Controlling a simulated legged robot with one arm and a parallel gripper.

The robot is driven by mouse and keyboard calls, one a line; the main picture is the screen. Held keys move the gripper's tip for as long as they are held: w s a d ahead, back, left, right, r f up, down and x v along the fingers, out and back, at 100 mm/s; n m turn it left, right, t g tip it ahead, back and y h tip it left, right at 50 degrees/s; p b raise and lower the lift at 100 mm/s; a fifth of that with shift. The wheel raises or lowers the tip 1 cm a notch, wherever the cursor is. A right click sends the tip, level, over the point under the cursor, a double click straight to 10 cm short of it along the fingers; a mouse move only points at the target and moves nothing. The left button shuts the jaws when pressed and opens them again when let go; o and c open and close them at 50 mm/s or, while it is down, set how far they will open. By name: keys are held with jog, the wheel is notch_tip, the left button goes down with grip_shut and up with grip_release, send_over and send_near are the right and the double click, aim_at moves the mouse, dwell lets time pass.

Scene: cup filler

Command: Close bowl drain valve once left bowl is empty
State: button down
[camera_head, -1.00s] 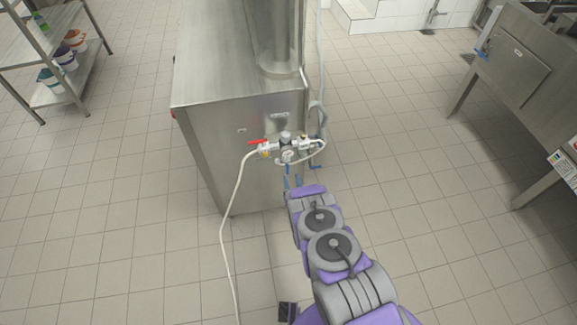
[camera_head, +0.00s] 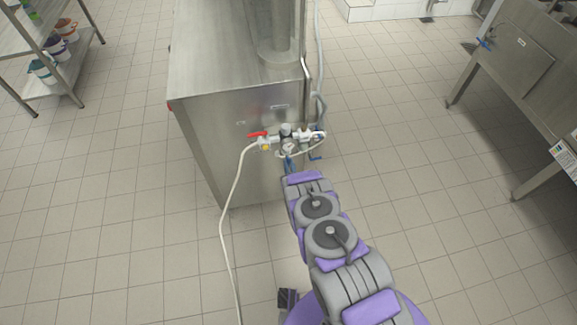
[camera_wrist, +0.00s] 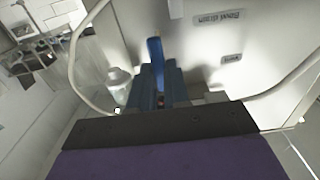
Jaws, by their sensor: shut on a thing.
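In the wrist view the two dark blue fingers of my gripper (camera_wrist: 161,88) are shut on a blue valve handle (camera_wrist: 155,52), which stands up between their tips. Above it on the steel panel is an upside-down label that reads "Bowl drain" (camera_wrist: 219,17). In the head view my gripper (camera_head: 289,166) is at the front of the steel machine (camera_head: 235,165), just below a cluster of valves and a gauge (camera_head: 289,147). The inside of the left bowl is not in view, so its level cannot be told.
A red-handled valve (camera_head: 258,134) is left of the gauge, with a white hose (camera_head: 228,195) running to the floor. Another blue handle (camera_head: 316,158) is on the right. The tiled floor between is clear.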

dwell(0.3)
jog(key=shift+m, duration=0.3)
jog(key=shift+s+a+r+m, duration=0.1)
jog(key=shift+a+m, duration=0.05)
jog(key=shift+m, duration=2.7)
jog(key=shift+s+a+r+m, duration=0.1)
jog(key=shift+a+m, duration=0.1)
jog(key=shift+m, duration=2.7)
jog(key=shift+s+a+r+m, duration=0.1)
jog(key=shift+a+m, duration=0.05)
jog(key=shift+m, duration=2.7)
jog(key=c, duration=1.4)
grip_release()
jog(key=shift+f, duration=0.1)
jog(key=o, duration=0.3)
jog(key=shift+w+r, duration=0.15)
jog(key=shift+r, duration=0.05)
